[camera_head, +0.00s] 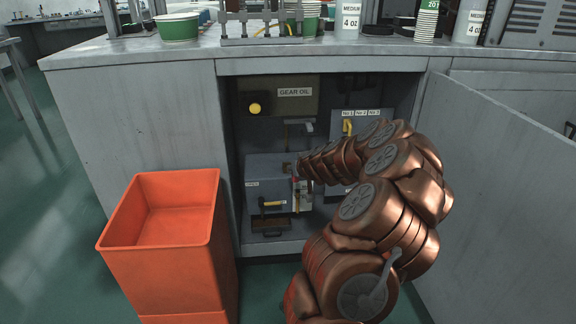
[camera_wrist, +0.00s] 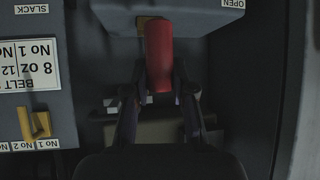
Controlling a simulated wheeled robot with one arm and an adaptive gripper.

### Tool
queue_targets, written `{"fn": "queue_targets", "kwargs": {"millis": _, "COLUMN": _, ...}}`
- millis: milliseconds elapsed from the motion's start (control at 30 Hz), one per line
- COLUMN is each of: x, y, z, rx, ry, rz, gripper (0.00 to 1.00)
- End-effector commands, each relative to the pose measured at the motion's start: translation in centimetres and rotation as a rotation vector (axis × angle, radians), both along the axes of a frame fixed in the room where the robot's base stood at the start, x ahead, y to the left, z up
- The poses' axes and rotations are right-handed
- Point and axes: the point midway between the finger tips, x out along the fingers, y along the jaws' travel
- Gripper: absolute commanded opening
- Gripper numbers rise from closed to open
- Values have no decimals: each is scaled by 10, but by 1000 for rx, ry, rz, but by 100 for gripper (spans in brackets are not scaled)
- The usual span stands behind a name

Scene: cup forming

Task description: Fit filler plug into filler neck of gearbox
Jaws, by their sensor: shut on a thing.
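My gripper (camera_head: 301,170) is inside the open cabinet, at the right side of a grey box-shaped housing (camera_head: 267,170) that may be the gearbox. In the wrist view my gripper (camera_wrist: 159,85) is shut on a red, rounded, elongated piece (camera_wrist: 158,48). The red piece is beside a grey surface labelled OPEN. I cannot tell whether this piece is the filler plug or a handle. The filler neck cannot be made out in either view. My arm hides part of the housing's right side.
A panel with a yellow lever (camera_head: 347,126) is behind my arm. An orange bin (camera_head: 170,240) stands at front left. The cabinet door (camera_head: 500,180) is open at right.

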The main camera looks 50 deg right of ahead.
Motion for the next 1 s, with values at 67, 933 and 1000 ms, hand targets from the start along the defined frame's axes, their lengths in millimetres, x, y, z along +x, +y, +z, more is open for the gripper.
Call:
{"fn": "queue_targets", "kwargs": {"millis": 67, "x": 10, "y": -6, "z": -3, "rx": -4, "ry": 0, "rz": 1, "gripper": 0}}
{"fn": "queue_targets", "kwargs": {"millis": 933, "x": 95, "y": -75, "z": -12, "rx": -4, "ry": 0, "rz": -4, "gripper": 0}}
{"fn": "queue_targets", "kwargs": {"millis": 1000, "x": 100, "y": -79, "z": -14, "rx": -3, "ry": 3, "rz": -4, "gripper": 0}}
